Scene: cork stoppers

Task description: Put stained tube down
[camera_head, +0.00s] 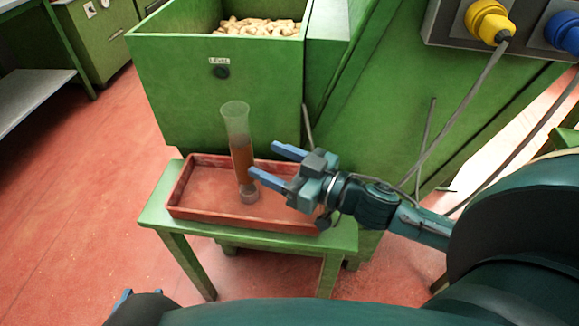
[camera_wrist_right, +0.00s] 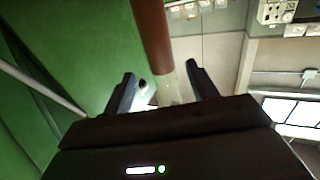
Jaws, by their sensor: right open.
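The stained tube (camera_head: 241,155) is a tall clear cylinder with a brown stained middle and a flared upper end. It stands roughly upright in the red tray (camera_head: 205,212), its base on the tray floor. My right gripper (camera_head: 262,160) is open beside the tube, with its blue fingers pointing left towards it. In the right wrist view, the tube (camera_wrist_right: 152,35) shows between the two spread fingertips (camera_wrist_right: 160,75); I cannot tell whether either finger touches it. Only blue tips of my left gripper (camera_head: 124,297) show at the bottom left edge.
The tray lies on a small green table (camera_head: 160,205). Behind it stands a green bin (camera_head: 175,85) filled with corks (camera_head: 258,27). A green machine and cables with yellow (camera_head: 488,20) and blue (camera_head: 563,30) plugs are at the right. Red floor is clear at the left.

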